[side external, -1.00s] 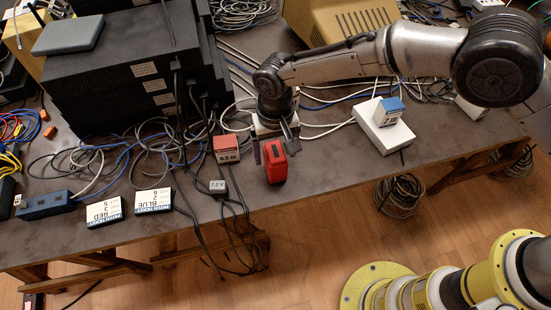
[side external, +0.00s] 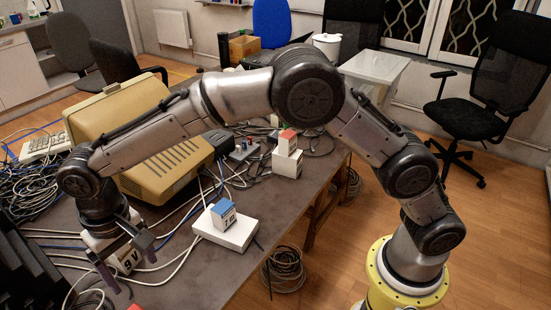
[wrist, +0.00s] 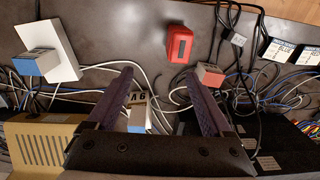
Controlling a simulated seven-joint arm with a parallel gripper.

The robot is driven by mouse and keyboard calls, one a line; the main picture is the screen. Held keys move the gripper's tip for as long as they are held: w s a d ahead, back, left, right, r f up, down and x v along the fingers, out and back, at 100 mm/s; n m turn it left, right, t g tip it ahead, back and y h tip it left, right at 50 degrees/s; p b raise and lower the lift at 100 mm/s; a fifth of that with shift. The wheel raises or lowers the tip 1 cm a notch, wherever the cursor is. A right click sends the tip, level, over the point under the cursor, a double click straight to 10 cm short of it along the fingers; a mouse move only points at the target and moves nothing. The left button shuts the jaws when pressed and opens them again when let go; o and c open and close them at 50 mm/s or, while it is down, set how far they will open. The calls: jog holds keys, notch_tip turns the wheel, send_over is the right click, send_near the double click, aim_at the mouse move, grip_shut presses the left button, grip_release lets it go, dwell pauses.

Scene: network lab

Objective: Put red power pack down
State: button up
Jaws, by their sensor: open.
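The red power pack (wrist: 180,44) stands on the dark table in the wrist view, beyond my fingertips and clear of them. In the side view only a bit of red (side external: 135,307) shows at the bottom edge, probably the same pack. My gripper (side external: 122,262) is open, its two dark fingers spread apart. In the wrist view the fingers (wrist: 165,82) hold nothing red. A white and blue pack marked 9V (wrist: 138,112) shows between the fingers in that view, lower down; I cannot tell whether they touch it.
A white flat box (side external: 225,232) carries a blue-topped pack (side external: 223,213). A small red-topped pack (wrist: 209,74) stands beside the red power pack. Cables cross the table around my gripper. A beige monitor (side external: 140,130) stands behind my arm. Bare table (wrist: 120,30) lies left of the red pack.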

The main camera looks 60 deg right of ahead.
jog(key=s+d+r+t, duration=0.1)
jog(key=s+d+r, duration=0.2)
jog(key=d+r, duration=0.55)
jog(key=s+d+r+t, duration=0.1)
jog(key=s+d+r, duration=0.35)
jog(key=d, duration=0.75)
jog(key=s+d+f+t, duration=0.1)
jog(key=s+d+t, duration=0.2)
jog(key=s+d, duration=1.1)
jog(key=s, duration=0.3)
